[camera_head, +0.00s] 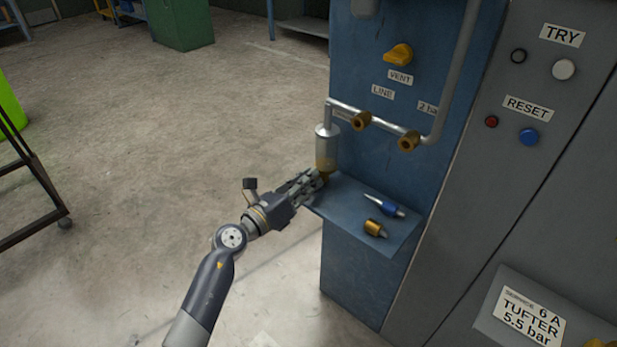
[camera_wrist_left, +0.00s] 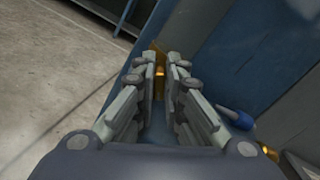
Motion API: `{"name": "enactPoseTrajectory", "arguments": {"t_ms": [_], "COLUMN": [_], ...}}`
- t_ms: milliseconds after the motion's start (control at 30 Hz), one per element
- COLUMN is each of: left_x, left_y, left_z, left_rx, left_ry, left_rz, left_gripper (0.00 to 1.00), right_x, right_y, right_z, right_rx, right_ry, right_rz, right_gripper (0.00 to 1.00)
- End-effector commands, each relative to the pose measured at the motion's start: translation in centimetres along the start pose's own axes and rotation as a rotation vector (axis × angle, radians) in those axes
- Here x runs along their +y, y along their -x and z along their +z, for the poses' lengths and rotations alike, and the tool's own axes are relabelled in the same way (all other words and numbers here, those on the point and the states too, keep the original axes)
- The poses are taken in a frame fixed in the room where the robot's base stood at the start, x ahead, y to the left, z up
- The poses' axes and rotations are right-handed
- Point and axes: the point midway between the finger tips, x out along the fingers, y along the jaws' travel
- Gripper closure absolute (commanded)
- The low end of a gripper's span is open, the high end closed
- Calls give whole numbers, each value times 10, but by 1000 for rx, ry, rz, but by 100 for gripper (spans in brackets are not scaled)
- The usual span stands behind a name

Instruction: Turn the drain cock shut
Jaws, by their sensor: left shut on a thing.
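The drain cock (camera_head: 323,176) is a small brass-coloured piece under the clear filter bowl (camera_head: 326,152) on the blue panel. In the left wrist view the drain cock (camera_wrist_left: 159,84) shows as a yellow strip between my fingers. My left gripper (camera_head: 322,178) reaches in from the left, just below the bowl, and is shut on the drain cock. The fingers hide most of it, so its turn position cannot be told. In the left wrist view the left gripper (camera_wrist_left: 160,75) has a finger on each side of it. My right gripper is not in view.
A small blue shelf (camera_head: 345,197) juts out below the bowl, holding a blue-handled tool (camera_head: 384,205) and a brass fitting (camera_head: 375,229). Brass valves (camera_head: 361,121) sit on the pipe above. A yellow VENT knob (camera_head: 398,54) is higher up. Open floor lies to the left.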

Motion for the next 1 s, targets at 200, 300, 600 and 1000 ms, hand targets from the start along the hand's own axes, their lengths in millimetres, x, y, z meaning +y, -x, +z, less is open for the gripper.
{"name": "enactPoseTrajectory", "arguments": {"t_ms": [200, 300, 600, 1000], "left_x": [1, 1, 1, 1], "left_y": [0, 0, 0, 0], "left_z": [0, 0, 0, -2], "left_rx": [0, 0, 0, 1], "left_ry": [16, 15, 14, 8], "left_rz": [1, 1, 1, 1], "left_gripper": [100, 100, 70, 70], "right_x": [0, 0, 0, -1], "right_y": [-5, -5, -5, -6], "right_z": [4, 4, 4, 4], "right_rx": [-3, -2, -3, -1], "right_ry": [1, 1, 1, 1], "right_rz": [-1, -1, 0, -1], "right_gripper": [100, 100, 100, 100]}}
